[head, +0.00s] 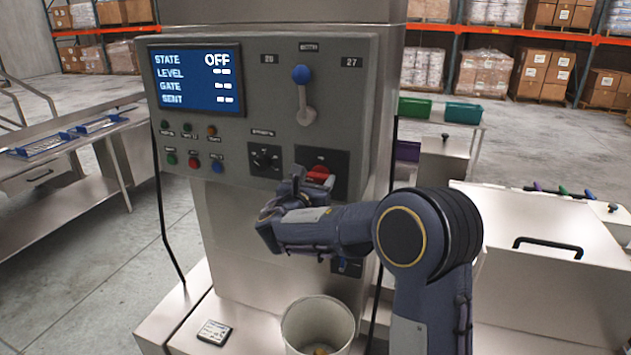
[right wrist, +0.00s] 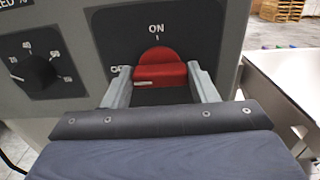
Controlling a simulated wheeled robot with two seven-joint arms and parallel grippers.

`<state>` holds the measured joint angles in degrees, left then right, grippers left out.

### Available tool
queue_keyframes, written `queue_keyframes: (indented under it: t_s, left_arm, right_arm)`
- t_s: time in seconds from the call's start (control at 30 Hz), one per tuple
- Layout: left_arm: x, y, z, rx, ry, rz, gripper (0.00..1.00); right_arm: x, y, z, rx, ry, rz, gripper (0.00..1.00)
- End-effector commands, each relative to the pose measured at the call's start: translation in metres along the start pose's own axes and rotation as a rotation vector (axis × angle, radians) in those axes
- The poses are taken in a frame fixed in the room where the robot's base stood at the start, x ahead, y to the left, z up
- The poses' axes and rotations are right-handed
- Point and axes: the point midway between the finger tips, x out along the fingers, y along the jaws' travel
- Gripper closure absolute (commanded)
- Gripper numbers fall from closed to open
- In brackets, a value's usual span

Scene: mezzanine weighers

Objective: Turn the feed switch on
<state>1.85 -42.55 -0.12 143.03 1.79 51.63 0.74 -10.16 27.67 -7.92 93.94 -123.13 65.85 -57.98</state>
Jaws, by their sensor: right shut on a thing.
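The red feed switch (head: 319,173) sits on a dark plate low on the right of the grey control panel (head: 232,120). In the right wrist view the red switch (right wrist: 160,70) has its grip bar lying level, with a white mark at its left end. "ON" is printed above it, and a partly hidden label is at its left. My right gripper (head: 310,184) is at the switch; in the wrist view its fingers (right wrist: 158,74) are on both sides of the bar, shut on it. The screen (head: 196,79) reads STATE OFF. My left gripper is out of view.
A blue-knobbed lever (head: 303,92) stands above the switch. A black dial (head: 265,158) and several small buttons are to its left. A white bucket (head: 318,325) stands below the panel. A steel bench (head: 70,150) is at the left.

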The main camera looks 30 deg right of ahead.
Motion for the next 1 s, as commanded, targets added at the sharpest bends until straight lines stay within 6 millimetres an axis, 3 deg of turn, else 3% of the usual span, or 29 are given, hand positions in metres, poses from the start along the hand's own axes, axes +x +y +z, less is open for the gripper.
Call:
queue_keyframes:
  t_s: [0.37,1.0]
  left_arm:
    - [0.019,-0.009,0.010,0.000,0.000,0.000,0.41]
    - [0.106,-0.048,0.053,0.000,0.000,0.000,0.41]
  right_arm:
    - [0.000,0.000,-0.005,0.092,-0.001,0.001,0.70]
    - [-0.001,-0.001,-0.008,0.656,0.000,0.002,0.70]
